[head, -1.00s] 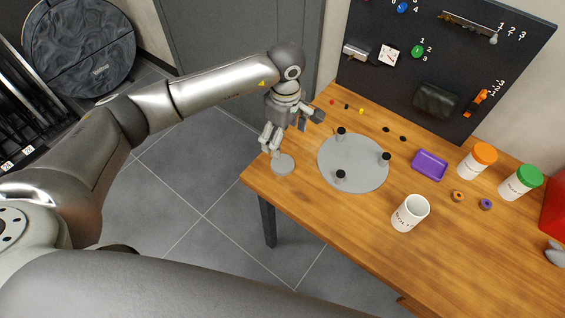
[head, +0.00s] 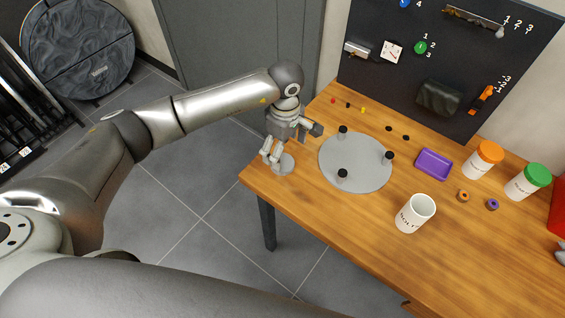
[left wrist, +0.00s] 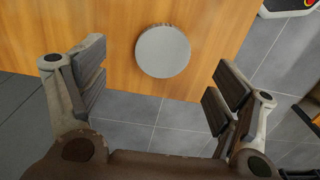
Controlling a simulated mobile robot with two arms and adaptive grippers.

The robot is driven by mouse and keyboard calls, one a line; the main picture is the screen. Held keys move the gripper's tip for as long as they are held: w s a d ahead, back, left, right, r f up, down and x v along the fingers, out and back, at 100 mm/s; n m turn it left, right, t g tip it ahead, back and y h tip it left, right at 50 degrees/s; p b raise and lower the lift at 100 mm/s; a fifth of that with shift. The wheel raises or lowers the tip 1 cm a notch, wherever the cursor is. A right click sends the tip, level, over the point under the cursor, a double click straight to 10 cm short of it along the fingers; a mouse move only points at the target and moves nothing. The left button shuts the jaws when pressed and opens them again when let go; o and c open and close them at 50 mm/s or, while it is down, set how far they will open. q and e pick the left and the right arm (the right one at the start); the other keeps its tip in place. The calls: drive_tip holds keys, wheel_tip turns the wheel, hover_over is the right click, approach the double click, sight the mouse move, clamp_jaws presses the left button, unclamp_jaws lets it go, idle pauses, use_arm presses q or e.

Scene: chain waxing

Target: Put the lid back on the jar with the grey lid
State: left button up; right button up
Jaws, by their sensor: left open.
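The open white jar (head: 414,214) stands upright on the table with no lid on it. The grey lid (head: 284,164) lies flat near the table's left corner. It also shows in the left wrist view (left wrist: 163,51), near the table edge, between and beyond the finger pads. My left gripper (head: 274,157) is open just above the lid and partly covers it in the head view. In the left wrist view the open left gripper (left wrist: 157,85) has its fingers wide apart with nothing between them. My right gripper is not in view.
A grey round plate (head: 353,163) with three black posts lies right of the lid. A purple tray (head: 434,164), an orange-lidded jar (head: 482,160) and a green-lidded jar (head: 528,182) stand farther right. Small orange and purple rings lie near them. A dark pegboard (head: 450,60) rises behind.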

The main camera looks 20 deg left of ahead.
sight(283, 162)
use_arm(q)
drive_tip(key=f, duration=0.1)
drive_tip(key=f+b, duration=0.1)
drive_tip(key=f, duration=0.1)
drive_tip(key=f+b, duration=0.1)
drive_tip(key=f, duration=0.1)
drive_tip(key=shift+s+a+f, duration=0.15)
drive_tip(key=shift+a+f, duration=0.05)
drive_tip(key=shift+a, duration=0.1)
drive_tip(key=shift+r, duration=0.1)
drive_tip(key=c, duration=0.9)
